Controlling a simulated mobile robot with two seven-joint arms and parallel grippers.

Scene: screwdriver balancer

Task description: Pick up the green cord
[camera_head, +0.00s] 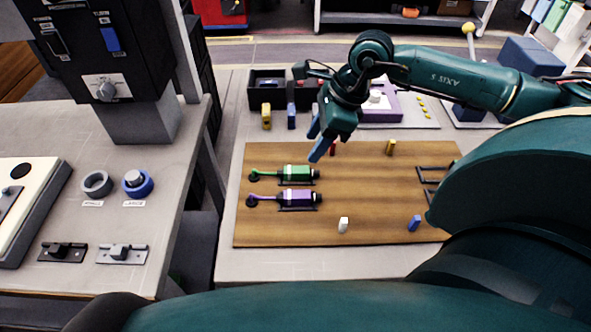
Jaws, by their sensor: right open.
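The green cord (265,173) runs left from a green-banded screwdriver (295,173) to a dark round end at the left of the wooden board (380,205). Below it a purple cord (265,199) runs in the same way from a purple-banded screwdriver (298,197). My right gripper (317,140), with blue fingers, is open and empty. It hangs above the back of the board, up and right of the green screwdriver and apart from it. My left gripper is not in view.
A red block (333,149) is close to the gripper. Dark bins (267,90) stand behind. A control panel (105,50) and bench (150,230) are at left.

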